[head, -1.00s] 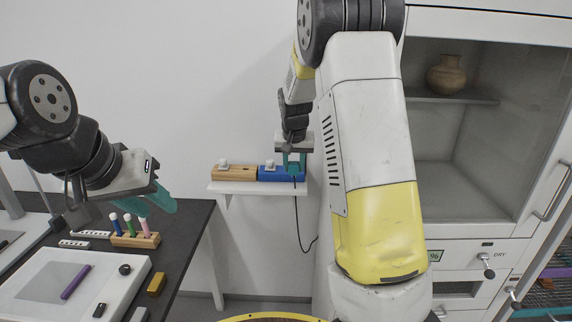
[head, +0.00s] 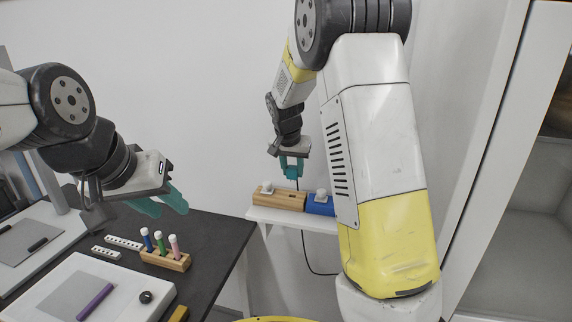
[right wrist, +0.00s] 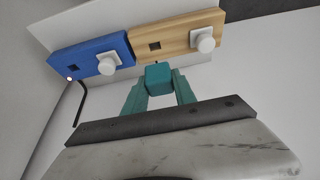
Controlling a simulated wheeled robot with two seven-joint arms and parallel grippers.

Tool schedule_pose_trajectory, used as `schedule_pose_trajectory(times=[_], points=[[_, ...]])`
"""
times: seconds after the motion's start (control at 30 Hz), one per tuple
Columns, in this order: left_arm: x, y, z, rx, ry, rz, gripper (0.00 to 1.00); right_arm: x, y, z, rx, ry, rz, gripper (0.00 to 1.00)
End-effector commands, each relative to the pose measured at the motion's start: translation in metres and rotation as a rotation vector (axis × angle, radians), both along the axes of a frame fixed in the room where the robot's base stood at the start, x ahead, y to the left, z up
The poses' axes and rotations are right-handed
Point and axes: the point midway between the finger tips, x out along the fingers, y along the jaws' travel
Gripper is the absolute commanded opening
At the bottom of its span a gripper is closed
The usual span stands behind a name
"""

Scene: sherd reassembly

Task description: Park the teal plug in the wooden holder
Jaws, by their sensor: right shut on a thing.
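The teal plug (right wrist: 158,76) is held between the teal fingers of my right gripper (head: 292,170), and shows at the fingertips in the right wrist view. The wooden holder (head: 270,201) is a pale block on the white wall shelf, left of the blue block (head: 325,208). It has a white knob and, in the right wrist view (right wrist: 172,36), an open square hole. The plug is above the holder, apart from it as far as I can tell. My left gripper (head: 162,203) is empty above the dark table, its fingers apart.
The blue block also has a white knob (right wrist: 108,63) and an open square hole. A black cable (head: 306,240) hangs below the shelf (head: 262,214). A pen rack (head: 166,258) with several coloured pens stands on the dark table (head: 212,232). A white cabinet stands at right.

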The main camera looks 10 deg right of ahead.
Motion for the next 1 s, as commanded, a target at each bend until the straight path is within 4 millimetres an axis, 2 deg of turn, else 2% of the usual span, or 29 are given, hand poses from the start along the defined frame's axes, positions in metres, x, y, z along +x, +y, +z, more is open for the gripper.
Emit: schedule_pose_trajectory(times=[0.2, 0.4, 0.63, 1.0], points=[[0.0, 0.0, 0.0, 0.0, 0.0, 0.0, 0.36, 0.0, 0.0, -0.023, -0.002, 0.002, 0.0, 0.0], [0.0, 0.0, 0.0, 0.0, 0.0, 0.0, 0.36, 0.0, 0.0, -0.038, -0.001, 0.001, 0.001, 0.0], [0.0, 0.0, 0.0, 0.0, 0.0, 0.0, 0.36, 0.0, 0.0, -0.045, 0.0, 0.0, 0.0, 0.0], [0.0, 0.0, 0.0, 0.0, 0.0, 0.0, 0.36, 0.0, 0.0, -0.045, 0.0, 0.0, 0.0, 0.0]])
